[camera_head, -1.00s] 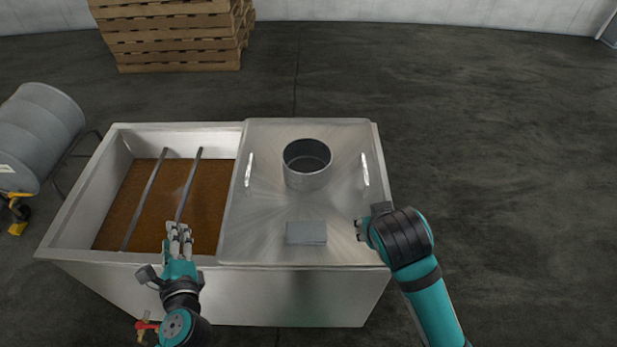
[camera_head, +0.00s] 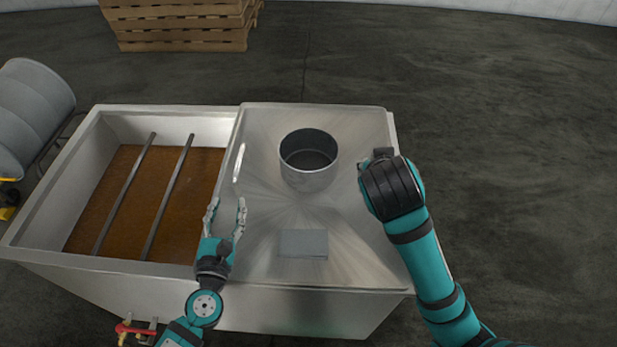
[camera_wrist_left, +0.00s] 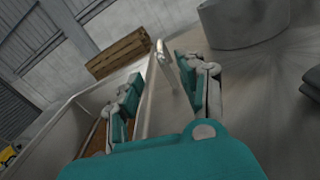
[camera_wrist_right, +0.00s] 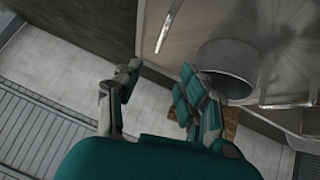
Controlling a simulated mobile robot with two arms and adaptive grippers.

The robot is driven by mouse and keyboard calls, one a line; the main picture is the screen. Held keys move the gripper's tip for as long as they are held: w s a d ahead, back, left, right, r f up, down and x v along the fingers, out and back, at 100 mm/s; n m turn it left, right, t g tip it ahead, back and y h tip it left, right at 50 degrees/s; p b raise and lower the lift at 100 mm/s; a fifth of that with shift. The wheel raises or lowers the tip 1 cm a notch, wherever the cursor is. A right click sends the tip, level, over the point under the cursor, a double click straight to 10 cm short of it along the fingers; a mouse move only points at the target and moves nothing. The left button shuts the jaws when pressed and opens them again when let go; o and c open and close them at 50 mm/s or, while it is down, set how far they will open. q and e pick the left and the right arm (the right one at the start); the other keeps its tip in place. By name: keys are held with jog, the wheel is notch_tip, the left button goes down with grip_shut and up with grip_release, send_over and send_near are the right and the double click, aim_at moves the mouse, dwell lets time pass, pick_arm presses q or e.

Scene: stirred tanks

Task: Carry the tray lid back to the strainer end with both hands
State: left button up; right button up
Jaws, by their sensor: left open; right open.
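The tray lid (camera_head: 260,205) is a flat metal plate lying over the right part of the tank. Its left handle (camera_head: 239,163) is a pale upright bar. Its right handle is hidden behind my right gripper in the head view but shows in the right wrist view (camera_wrist_right: 168,25). My left gripper (camera_head: 226,208) is open and empty above the lid's left edge, nearer me than the left handle, which lies ahead between the fingers in the left wrist view (camera_wrist_left: 163,52). My right gripper (camera_head: 370,165) is open by the lid's right edge; its fingers are mostly hidden in the head view.
A round open metal collar (camera_head: 309,178) and a flat grey block (camera_head: 303,244) are on the lid. The open left part of the tank (camera_head: 50,190) holds brown liquid under two bars (camera_head: 168,195). The right floor is clear.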

aim_at(237, 166)
pick_arm(q)
jog(key=w, duration=0.4)
jog(key=w+d, duration=0.1)
jog(key=w, duration=0.7)
jog(key=shift+d, duration=0.15)
pick_arm(e)
jog(key=x, duration=1.7)
jog(key=shift+w+d+f, duration=0.1)
jog(key=shift+w+f, duration=0.05)
pick_arm(q)
grip_shut()
pick_arm(e)
grip_shut()
pick_arm(q)
jog(key=shift+r, duration=0.25)
pick_arm(e)
jog(key=shift+w+r, duration=0.1)
jog(key=shift+r, duration=0.2)
